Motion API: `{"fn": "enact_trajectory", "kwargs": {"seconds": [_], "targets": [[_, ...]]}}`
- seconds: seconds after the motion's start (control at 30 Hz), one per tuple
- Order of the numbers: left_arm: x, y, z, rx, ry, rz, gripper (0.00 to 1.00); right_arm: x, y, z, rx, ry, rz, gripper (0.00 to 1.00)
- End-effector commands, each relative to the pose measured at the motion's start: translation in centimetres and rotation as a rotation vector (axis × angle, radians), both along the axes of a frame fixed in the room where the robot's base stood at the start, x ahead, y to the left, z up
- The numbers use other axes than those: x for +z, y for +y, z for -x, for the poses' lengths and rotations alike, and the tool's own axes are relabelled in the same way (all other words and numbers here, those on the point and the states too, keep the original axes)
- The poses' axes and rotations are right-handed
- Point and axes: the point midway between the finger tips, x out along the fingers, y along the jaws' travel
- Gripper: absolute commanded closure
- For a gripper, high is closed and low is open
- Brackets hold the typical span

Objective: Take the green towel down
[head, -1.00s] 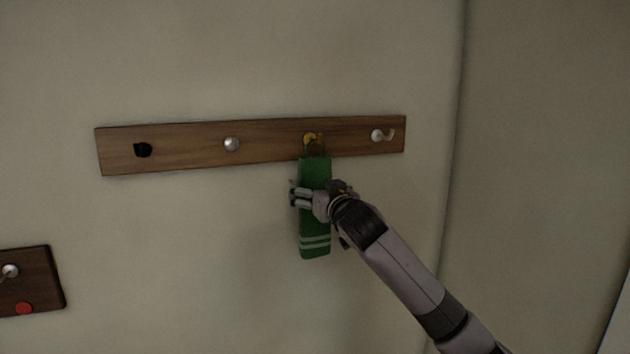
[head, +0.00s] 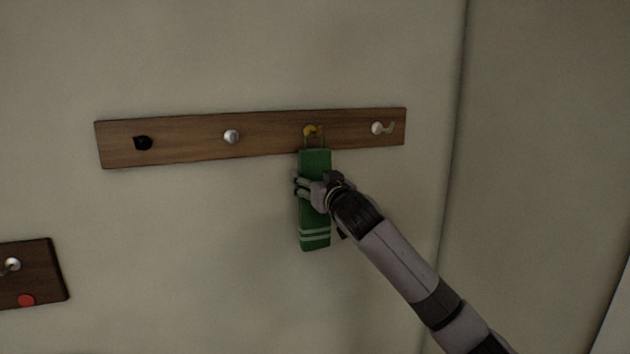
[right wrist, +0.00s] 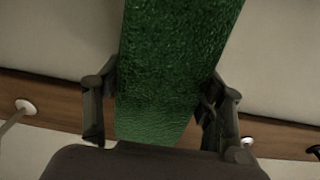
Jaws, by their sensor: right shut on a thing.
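The green towel (head: 315,220) hangs upright below the yellow hook (head: 310,131) on the wooden rail (head: 185,144). It has light stripes near its bottom, and a thin loop at its top reaches up to the hook. Whether the loop bears on the hook is too small to tell. My right gripper (head: 309,187) is shut on the towel at about mid-height. In the right wrist view the towel (right wrist: 170,70) fills the space between the two fingers (right wrist: 160,110). My left gripper is not in view.
The rail also carries a black hook (head: 143,143), a silver knob (head: 232,136) and a white hook (head: 380,128) to the right. A dark board (head: 40,270) with a metal hook and a red button (head: 26,300) is at the lower left. The wall below the rail is bare.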

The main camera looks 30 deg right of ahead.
Motion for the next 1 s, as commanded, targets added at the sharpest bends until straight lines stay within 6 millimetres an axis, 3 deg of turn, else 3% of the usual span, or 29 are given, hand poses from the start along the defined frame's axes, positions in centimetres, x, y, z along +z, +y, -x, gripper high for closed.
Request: {"fn": "enact_trajectory", "kwargs": {"seconds": [0.33, 1.0], "targets": [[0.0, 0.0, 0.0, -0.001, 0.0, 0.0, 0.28, 0.0, 0.0, 0.0, 0.0, 0.0, 0.0, 0.7], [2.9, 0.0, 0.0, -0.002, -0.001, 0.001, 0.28, 3.1, 0.0, 0.0, 0.0, -0.001, -0.001, 0.7]]}}
